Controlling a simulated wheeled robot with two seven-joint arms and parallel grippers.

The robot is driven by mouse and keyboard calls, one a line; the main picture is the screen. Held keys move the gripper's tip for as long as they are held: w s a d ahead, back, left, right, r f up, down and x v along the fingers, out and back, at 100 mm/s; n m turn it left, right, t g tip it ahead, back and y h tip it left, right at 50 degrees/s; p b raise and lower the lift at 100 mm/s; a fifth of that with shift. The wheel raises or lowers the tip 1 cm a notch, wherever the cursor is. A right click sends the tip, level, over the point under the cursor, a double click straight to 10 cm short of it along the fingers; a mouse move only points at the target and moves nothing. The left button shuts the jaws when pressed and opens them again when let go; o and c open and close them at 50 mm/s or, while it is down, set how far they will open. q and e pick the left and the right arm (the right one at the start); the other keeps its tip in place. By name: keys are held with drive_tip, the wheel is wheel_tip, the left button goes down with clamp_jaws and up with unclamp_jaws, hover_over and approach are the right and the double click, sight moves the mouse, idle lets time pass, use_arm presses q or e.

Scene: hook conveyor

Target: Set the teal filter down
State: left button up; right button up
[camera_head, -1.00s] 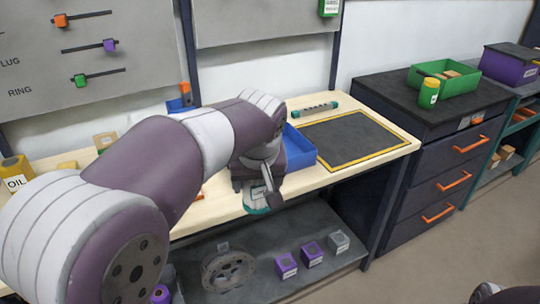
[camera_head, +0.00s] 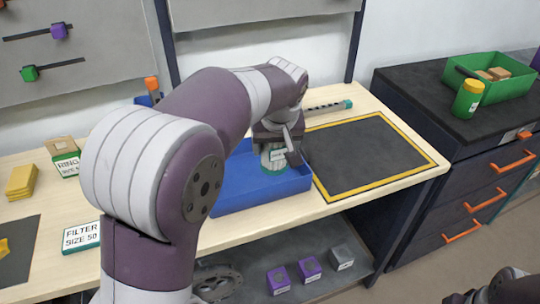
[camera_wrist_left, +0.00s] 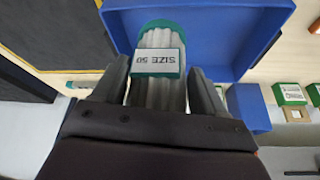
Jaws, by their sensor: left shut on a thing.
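The teal filter (camera_head: 272,157) has a pleated pale body, teal ends and a white label. My left gripper (camera_head: 284,150) is shut on it and holds it at the blue tray (camera_head: 232,190). In the left wrist view, the filter (camera_wrist_left: 160,88) stands between the two fingers (camera_wrist_left: 158,92), its label reading SIZE 50, with the blue tray (camera_wrist_left: 225,25) behind and around it. Whether its lower end touches the tray floor is not clear.
A black mat with a yellow border (camera_head: 365,155) lies right of the tray, clear on top. A teal-ended rod (camera_head: 330,106) lies behind. Purple boxes (camera_head: 309,268) sit on the lower shelf.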

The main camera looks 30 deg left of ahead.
use_arm(q)
drive_tip(key=w+a+f, duration=0.1)
drive_tip(key=f, duration=0.1)
drive_tip(key=w+a+f, duration=0.1)
drive_tip(key=w+f, duration=0.1)
drive_tip(key=w+a+f, duration=0.1)
drive_tip(key=w+f, duration=0.1)
drive_tip(key=f, duration=0.1)
drive_tip(key=shift+w+a+f, duration=0.1)
drive_tip(key=shift+w+a, duration=0.1)
drive_tip(key=shift+w, duration=0.05)
drive_tip(key=shift+w+f, duration=0.15)
drive_tip(key=shift+f, duration=0.2)
use_arm(e)
drive_tip(key=shift+w, duration=0.2)
drive_tip(key=shift+f, duration=0.1)
use_arm(q)
drive_tip(key=shift+f, duration=0.15)
drive_tip(key=o, duration=1.2)
drive_tip(key=shift+r, duration=0.35)
drive_tip(key=p+v, duration=0.1)
drive_tip(key=v, duration=1)
drive_tip(key=shift+s+r, duration=0.2)
drive_tip(key=shift+r, duration=0.15)
use_arm(e)
drive_tip(key=shift+r, duration=0.75)
